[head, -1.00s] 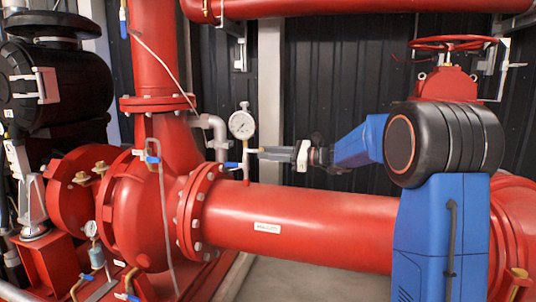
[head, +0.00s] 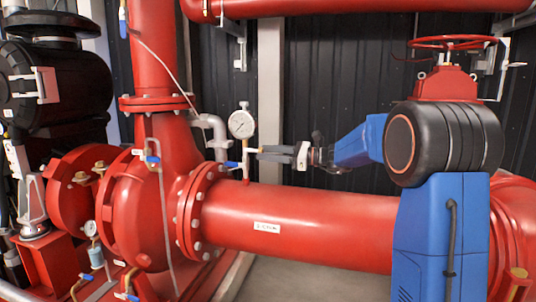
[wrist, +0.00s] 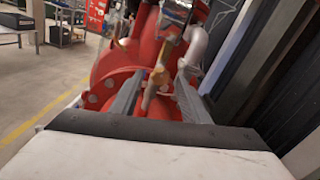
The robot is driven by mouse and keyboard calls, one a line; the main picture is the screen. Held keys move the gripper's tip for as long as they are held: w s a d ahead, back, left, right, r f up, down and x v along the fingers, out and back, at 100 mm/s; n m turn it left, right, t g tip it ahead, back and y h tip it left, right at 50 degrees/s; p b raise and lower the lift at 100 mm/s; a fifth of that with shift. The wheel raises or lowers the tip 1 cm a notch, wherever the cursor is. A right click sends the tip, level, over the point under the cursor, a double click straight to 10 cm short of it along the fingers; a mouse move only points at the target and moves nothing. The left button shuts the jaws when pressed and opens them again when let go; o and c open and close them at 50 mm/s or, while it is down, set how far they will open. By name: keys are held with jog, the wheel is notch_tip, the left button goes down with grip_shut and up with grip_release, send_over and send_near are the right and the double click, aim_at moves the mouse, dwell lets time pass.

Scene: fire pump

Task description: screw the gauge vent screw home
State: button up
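The pressure gauge (head: 241,124) with its white dial stands upright on a thin riser above the red pipe. A small brass fitting, seemingly the vent screw (wrist: 150,92), shows between my fingers in the wrist view; in the head view it is too small to make out clearly. My gripper (head: 261,153) reaches in from the right, level, with its tips just right of the gauge riser. In the wrist view my gripper (wrist: 160,78) has its two grey fingers apart, one on each side of the brass fitting. I see no clear contact, and the thread is hidden.
A blue-handled valve (head: 231,164) sits left of the riser. The large red pipe (head: 310,228) runs below my gripper. A grey elbow pipe (head: 215,130) stands left of the gauge, and a dark corrugated wall (head: 330,80) is behind. Open air surrounds my wrist.

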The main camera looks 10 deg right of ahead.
jog(key=v, duration=1.7)
jog(key=shift+d, duration=0.2)
jog(key=shift+s+a, duration=0.1)
jog(key=shift+s, duration=0.05)
jog(key=s+a+f+n+g+h, duration=0.3)
jog(key=s+a+f+n, duration=0.2)
jog(key=s+a, duration=0.45)
jog(key=s+a+f+n+g+h, duration=0.35)
jog(key=s+a+f, duration=0.25)
jog(key=s, duration=0.6)
jog(key=s+d+f+n+t+h, duration=0.1)
jog(key=s+d+f+n+h, duration=0.2)
jog(key=s+f+n, duration=0.3)
jog(key=s+d+f+n+t+h, duration=0.1)
jog(key=s+d+f+n+h, duration=0.2)
jog(key=s, duration=1.1)
jog(key=shift+f+n+h, duration=1.45)
jog(key=shift+n+h, duration=0.1)
jog(key=shift+n, duration=0.5)
